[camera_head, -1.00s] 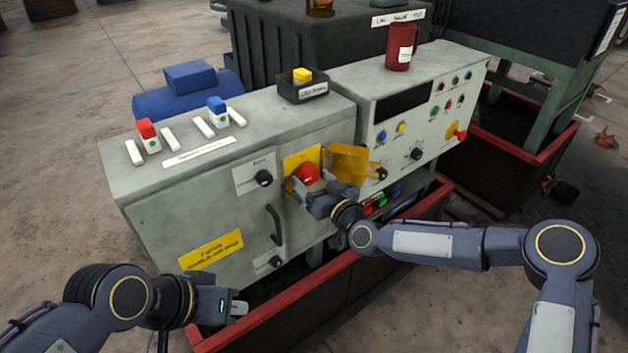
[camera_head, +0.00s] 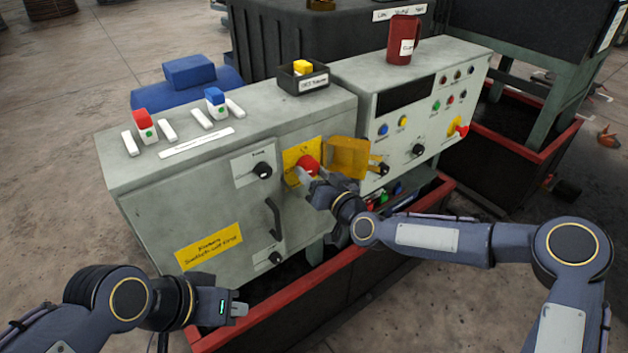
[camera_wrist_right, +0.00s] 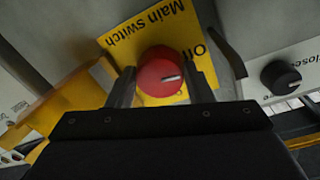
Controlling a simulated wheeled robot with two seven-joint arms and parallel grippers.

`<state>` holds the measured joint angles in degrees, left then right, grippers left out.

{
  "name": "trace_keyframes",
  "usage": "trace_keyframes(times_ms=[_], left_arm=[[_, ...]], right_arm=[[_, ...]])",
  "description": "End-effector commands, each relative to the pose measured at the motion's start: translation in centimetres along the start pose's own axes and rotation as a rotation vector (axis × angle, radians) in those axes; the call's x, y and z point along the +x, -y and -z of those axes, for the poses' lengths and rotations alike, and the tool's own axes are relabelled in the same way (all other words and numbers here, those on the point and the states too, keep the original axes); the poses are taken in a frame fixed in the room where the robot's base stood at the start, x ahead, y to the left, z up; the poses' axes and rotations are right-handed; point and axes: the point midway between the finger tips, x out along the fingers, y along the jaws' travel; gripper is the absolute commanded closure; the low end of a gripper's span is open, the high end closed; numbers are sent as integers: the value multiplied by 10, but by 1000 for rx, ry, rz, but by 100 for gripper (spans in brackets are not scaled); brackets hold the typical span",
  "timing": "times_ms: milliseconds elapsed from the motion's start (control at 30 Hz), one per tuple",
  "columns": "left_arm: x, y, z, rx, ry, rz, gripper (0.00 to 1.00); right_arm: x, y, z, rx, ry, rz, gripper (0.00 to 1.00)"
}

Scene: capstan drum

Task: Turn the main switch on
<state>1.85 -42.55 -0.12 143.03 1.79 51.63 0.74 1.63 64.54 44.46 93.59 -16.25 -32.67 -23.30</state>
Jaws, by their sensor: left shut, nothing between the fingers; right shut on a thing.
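The main switch is a red round knob (camera_head: 308,166) on a yellow plate (camera_head: 290,160) on the cabinet front. In the right wrist view the red knob (camera_wrist_right: 160,74) has a pale mark, and its yellow plate (camera_wrist_right: 125,38) reads "Main Switch" and "Off". My right gripper (camera_head: 305,179) is at the knob, its fingers (camera_wrist_right: 160,88) on either side of it, shut on it. A yellow flap (camera_head: 348,158) stands open to the right of the knob. My left gripper (camera_head: 238,309) is shut and empty, low in front of the cabinet, away from the switch.
A black knob (camera_head: 262,170) and a dark handle (camera_head: 273,218) are left of the switch. The control panel (camera_head: 440,100) with buttons stands to the right. Red-rimmed bins (camera_head: 330,280) run below. A red mug (camera_head: 403,40) and a black tray (camera_head: 304,80) stand on top.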

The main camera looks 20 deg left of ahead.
Motion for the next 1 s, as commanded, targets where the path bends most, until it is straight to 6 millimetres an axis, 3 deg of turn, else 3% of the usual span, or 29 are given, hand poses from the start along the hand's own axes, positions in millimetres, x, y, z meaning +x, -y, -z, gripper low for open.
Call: trace_keyframes(times_ms=[33, 300, 1000], left_arm=[[10, 5, -5, 0, 0, 0, 100], [36, 17, -18, 0, 0, 0, 100], [86, 39, -44, 0, 0, 0, 100]], right_arm=[[0, -2, -4, 37, -1, 0, 76], [0, -1, -4, 290, 15, -2, 76], [0, 1, 0, 955, 57, -11, 76]])
